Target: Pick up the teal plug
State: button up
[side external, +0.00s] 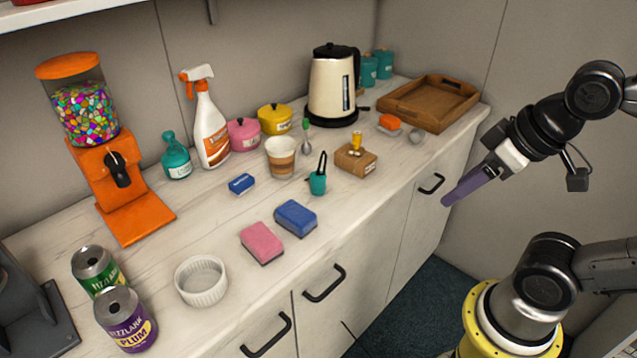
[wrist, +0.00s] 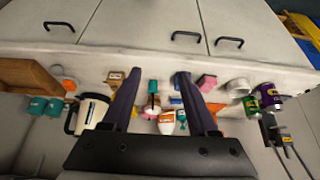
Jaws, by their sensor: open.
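A small teal piece with an upright black loop on top, which looks like the teal plug (side external: 318,184), stands on the counter in front of the striped cup. It shows small in the wrist view (wrist: 153,100), between the fingers. My gripper (side external: 447,203) is off the counter's front edge, to the right of the plug and well apart from it. Its purple fingers are spread and empty; in the wrist view my gripper (wrist: 159,82) frames the counter objects between its tips.
The striped cup (side external: 281,158) stands behind the plug. A blue sponge (side external: 296,217) lies in front, a wooden block with a yellow top (side external: 355,160) to the right, and a small blue box (side external: 242,184) to the left. A kettle (side external: 331,90) and wooden tray (side external: 443,117) stand farther back.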

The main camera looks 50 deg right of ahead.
jog(key=o, duration=0.4)
jog(key=shift+c, duration=0.2)
jog(key=w+r+n+g, duration=0.2)
jog(key=w+r+n, duration=0.8)
jog(key=w+n, duration=0.3)
jog(key=n+g, duration=0.4)
jog(key=n, duration=0.1)
send_over(318, 174)
notch_tip(318, 174, down, 20)
jog(key=shift+a+f, duration=0.1)
jog(key=shift+f, duration=3.2)
